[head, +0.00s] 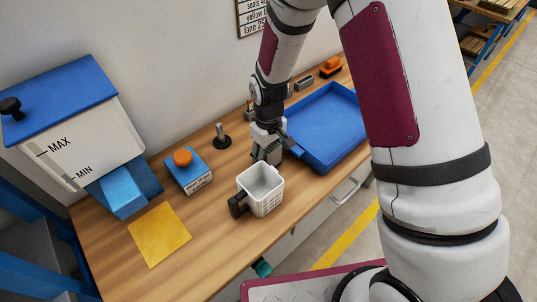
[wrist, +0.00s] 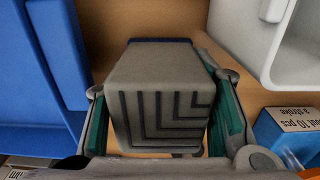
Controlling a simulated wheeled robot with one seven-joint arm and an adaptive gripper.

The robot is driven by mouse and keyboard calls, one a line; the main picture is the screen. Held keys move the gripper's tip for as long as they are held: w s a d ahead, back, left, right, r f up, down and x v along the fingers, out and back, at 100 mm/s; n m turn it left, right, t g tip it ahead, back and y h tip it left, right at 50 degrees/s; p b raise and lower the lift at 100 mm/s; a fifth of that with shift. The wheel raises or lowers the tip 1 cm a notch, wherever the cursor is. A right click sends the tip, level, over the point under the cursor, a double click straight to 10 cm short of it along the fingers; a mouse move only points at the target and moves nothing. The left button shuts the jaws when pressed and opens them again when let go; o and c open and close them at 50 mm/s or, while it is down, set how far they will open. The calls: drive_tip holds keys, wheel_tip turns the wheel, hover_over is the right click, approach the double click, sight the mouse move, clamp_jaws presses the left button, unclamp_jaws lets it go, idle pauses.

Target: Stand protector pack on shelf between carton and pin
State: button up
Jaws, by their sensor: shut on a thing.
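My gripper (head: 268,150) is low over the wooden bench, between the blue tray and the white bin. In the wrist view its teal finger pads (wrist: 165,125) are shut on a grey block with dark L-shaped stripes, which looks like the protector pack (wrist: 155,80). A blue strip shows along the block's far edge. The pack is mostly hidden by the gripper in the head view. A dark upright pin on a round base (head: 222,138) stands on the bench to the left of my gripper. I cannot make out a shelf or a carton with certainty.
A blue tray (head: 308,157) lies right of the gripper and a white bin (head: 262,205) in front. A blue labelled box with an orange knob (head: 196,182), a yellow sheet (head: 160,234) and a blue-lidded dispenser (head: 95,148) are to the left. Bare wood shows between them.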

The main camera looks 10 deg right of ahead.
drive_tip(key=o, duration=1)
drive_tip(key=shift+f, duration=0.15)
wheel_tip(320, 180, up, 13)
drive_tip(key=shift+f+b, duration=0.2)
drive_tip(key=shift+b, duration=0.45)
